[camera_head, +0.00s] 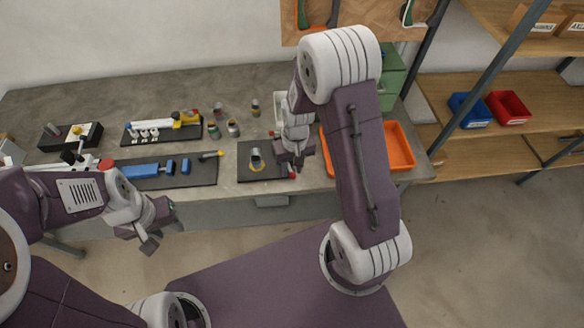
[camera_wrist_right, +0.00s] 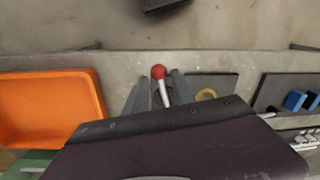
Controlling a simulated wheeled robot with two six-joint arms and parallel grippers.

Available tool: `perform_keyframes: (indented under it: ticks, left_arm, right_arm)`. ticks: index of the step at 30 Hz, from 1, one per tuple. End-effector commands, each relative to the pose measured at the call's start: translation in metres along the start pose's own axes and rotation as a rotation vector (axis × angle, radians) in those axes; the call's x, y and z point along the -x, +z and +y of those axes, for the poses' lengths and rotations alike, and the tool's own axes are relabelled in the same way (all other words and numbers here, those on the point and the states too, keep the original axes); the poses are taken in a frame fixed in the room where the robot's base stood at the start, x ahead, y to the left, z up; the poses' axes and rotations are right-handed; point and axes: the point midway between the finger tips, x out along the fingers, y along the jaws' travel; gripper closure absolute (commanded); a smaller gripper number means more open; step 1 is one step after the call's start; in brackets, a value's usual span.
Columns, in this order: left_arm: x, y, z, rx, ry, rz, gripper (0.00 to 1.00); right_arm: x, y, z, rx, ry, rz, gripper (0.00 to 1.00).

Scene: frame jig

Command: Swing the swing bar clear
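A pale rod with a red ball knob, which looks like the swing bar, stands out at the front edge of a dark plate; its knob (camera_head: 292,175) shows just below my right gripper (camera_head: 293,163). In the right wrist view the red knob (camera_wrist_right: 158,72) and pale rod (camera_wrist_right: 164,93) lie between the two fingers of my right gripper (camera_wrist_right: 157,90), with gaps visible on both sides. The rest of the bar is hidden by the gripper. The dark plate (camera_head: 245,172) carries a yellow ring (camera_head: 257,165) and a small cylinder. My left gripper (camera_head: 160,235) is open and empty, in front of the bench.
An orange bin (camera_head: 400,148) stands right of the plate, partly behind my right arm. Left of it are a black board with blue blocks (camera_head: 140,171), a yellow-and-white clamp (camera_head: 165,122) and several small cylinders. The floor before the bench is clear.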

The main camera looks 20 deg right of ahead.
Motion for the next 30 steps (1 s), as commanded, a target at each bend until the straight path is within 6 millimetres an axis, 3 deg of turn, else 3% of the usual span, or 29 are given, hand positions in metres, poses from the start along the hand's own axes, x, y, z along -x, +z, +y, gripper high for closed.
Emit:
perform_keyframes:
  ticks: [9, 21, 30]
  left_arm:
    - [0.000, 0.000, 0.000, 0.000, 0.000, 0.000, 0.64]
    - [0.002, 0.000, 0.000, 0.000, 0.000, 0.000, 0.64]
    - [0.002, 0.000, 0.000, 0.000, 0.000, 0.000, 0.64]
  right_arm:
    - [0.003, 0.000, 0.000, 0.000, 0.000, -0.001, 0.69]
    - [0.080, -0.001, 0.000, 0.000, 0.000, 0.003, 0.69]
    - [0.091, 0.000, 0.000, -0.001, 0.000, -0.001, 0.69]
